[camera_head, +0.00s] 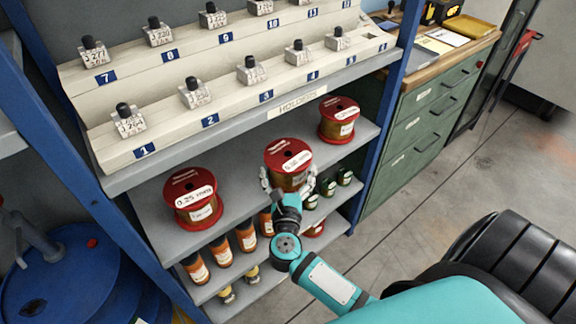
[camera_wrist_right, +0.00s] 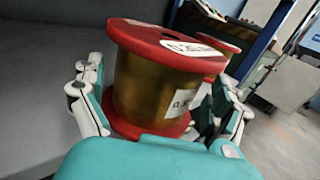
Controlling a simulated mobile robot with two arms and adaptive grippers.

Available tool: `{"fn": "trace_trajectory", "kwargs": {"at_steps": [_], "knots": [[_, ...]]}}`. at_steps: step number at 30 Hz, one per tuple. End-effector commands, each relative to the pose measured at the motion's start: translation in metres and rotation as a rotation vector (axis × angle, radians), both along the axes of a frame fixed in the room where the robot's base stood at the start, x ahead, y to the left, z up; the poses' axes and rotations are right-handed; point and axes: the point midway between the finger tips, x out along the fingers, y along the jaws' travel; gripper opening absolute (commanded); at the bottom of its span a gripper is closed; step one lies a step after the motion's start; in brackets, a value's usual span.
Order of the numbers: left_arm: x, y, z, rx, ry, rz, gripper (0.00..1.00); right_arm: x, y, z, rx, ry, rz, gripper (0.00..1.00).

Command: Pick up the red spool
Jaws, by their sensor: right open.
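Three red spools with copper-coloured windings stand upright on the grey shelf: a left one (camera_head: 192,198), a middle one (camera_head: 288,160) and a right one (camera_head: 339,120). My right gripper (camera_head: 289,186) is at the middle spool, with its fingers open on either side of it. In the right wrist view the middle spool (camera_wrist_right: 165,75) fills the space between the spread fingers of my right gripper (camera_wrist_right: 160,115). I cannot tell whether either finger touches it. Another red spool (camera_wrist_right: 210,40) shows behind it. My left gripper is not in view.
A stepped rack of numbered holders (camera_head: 190,90) stands on the shelf above. Orange-brown bottles (camera_head: 221,249) and small dark jars (camera_head: 328,187) stand on the shelf below. A blue post (camera_head: 385,105) bounds the shelf on the right, beside a green cabinet (camera_head: 410,150).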

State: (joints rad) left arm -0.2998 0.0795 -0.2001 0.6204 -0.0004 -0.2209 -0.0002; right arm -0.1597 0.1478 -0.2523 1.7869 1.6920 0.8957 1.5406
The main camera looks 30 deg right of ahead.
Motion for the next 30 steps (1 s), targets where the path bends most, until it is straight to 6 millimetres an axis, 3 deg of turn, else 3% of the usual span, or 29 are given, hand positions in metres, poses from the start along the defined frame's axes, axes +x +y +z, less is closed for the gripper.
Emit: {"fn": "trace_trajectory", "kwargs": {"at_steps": [6, 14, 29, 30], "knots": [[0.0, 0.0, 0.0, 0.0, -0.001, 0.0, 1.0, 0.025, -0.017, 0.001, -0.003, 0.0, 0.0, 1.0], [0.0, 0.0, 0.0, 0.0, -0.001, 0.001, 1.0, 0.027, -0.019, 0.001, -0.001, 0.0, 0.0, 1.0], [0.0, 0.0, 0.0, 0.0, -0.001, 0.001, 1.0, 0.027, -0.019, 0.001, -0.001, 0.001, 0.0, 0.37], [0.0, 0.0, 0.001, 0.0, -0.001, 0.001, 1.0, 0.029, -0.019, 0.012, -0.009, -0.021, 0.0, 0.37]]}}
